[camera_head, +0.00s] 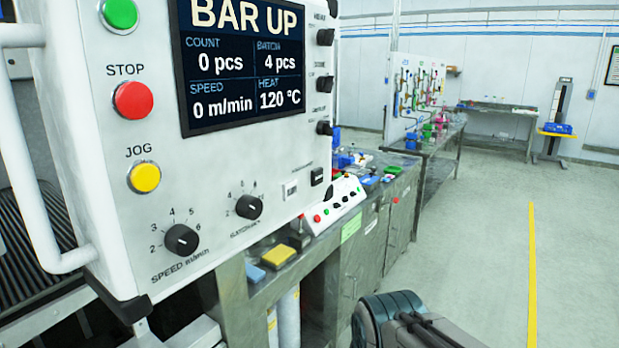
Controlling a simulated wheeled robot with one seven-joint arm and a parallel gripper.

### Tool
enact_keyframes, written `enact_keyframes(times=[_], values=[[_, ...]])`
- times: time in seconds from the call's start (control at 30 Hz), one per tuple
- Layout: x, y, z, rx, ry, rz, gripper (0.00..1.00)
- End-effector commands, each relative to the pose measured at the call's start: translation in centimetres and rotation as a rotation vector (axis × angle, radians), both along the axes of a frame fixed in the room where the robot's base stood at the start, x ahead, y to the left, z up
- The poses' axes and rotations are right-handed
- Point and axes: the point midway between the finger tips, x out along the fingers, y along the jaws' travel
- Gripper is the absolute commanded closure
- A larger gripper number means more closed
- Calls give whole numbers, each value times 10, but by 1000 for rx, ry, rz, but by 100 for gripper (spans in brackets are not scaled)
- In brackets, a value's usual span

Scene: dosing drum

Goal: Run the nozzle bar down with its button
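A white control panel (225,160) fills the left of the view. Its dark screen (245,62) reads BAR UP, 0 pcs count, 4 pcs batch, 0 m/min and 120 °C. On its left are a green button (120,14), a red STOP button (134,100) and a yellow JOG button (144,177). A small white sloped box (338,203) with several coloured buttons stands lower right; its labels are too small to read. I cannot tell which button works the nozzle bar, and cannot make out the bar. Dark parts of my arm show at the bottom; no gripper fingers are visible.
Two black dials (182,239) sit low on the panel, and black knobs run down its right edge. A white handle (30,160) sticks out at left. A steel bench (370,245) with small items runs back. The floor (475,240) at right is clear.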

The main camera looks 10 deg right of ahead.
Motion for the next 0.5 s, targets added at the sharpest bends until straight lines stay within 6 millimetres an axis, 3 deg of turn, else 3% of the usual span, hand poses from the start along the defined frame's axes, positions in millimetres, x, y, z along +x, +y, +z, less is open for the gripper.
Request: enact_keyframes(times=[0.03, 0.1, 0.5], values=[[0, 0, 0, 0, 0, 0, 81], [0, 0, 0, 0, 0, 0, 100], [0, 0, 0, 0, 0, 0, 100]])
